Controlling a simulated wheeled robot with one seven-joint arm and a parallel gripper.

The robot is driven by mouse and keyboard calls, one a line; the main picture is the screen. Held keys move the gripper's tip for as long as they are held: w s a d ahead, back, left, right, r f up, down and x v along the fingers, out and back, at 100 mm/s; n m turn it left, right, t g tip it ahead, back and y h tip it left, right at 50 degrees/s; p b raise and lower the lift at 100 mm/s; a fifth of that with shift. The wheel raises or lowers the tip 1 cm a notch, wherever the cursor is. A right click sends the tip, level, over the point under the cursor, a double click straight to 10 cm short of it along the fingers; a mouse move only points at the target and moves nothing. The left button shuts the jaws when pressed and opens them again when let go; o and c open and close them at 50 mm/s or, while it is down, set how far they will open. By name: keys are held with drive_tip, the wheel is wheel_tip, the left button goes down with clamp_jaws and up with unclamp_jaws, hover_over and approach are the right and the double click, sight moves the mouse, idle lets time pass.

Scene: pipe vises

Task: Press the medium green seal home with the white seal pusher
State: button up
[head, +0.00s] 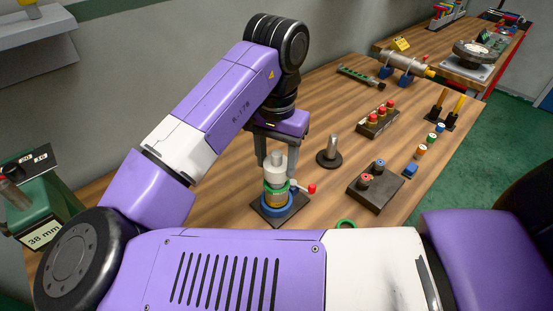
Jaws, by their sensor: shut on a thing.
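My gripper (277,164) points down over the bench and is shut on the white seal pusher (274,172). The pusher stands upright between the fingers, directly above a fixture. A green band (275,187), which looks like the medium green seal, shows just under the pusher at the top of the fixture. Below it are a brass-coloured body and a blue ring (272,207) on a dark square base (267,222). Whether the pusher touches the seal, and how deep the seal sits, is too small to tell.
A red-tipped lever (311,188) sticks out right of the fixture. A grey post on a round black foot (329,158) stands close by. A dark block with capped pegs (375,186) and a red-knobbed block (377,120) lie farther right. A green ring (345,223) is partly hidden by my arm.

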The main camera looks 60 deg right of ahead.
drive_tip(key=shift+r+p, duration=2.1)
drive_tip(key=shift+r, duration=0.2)
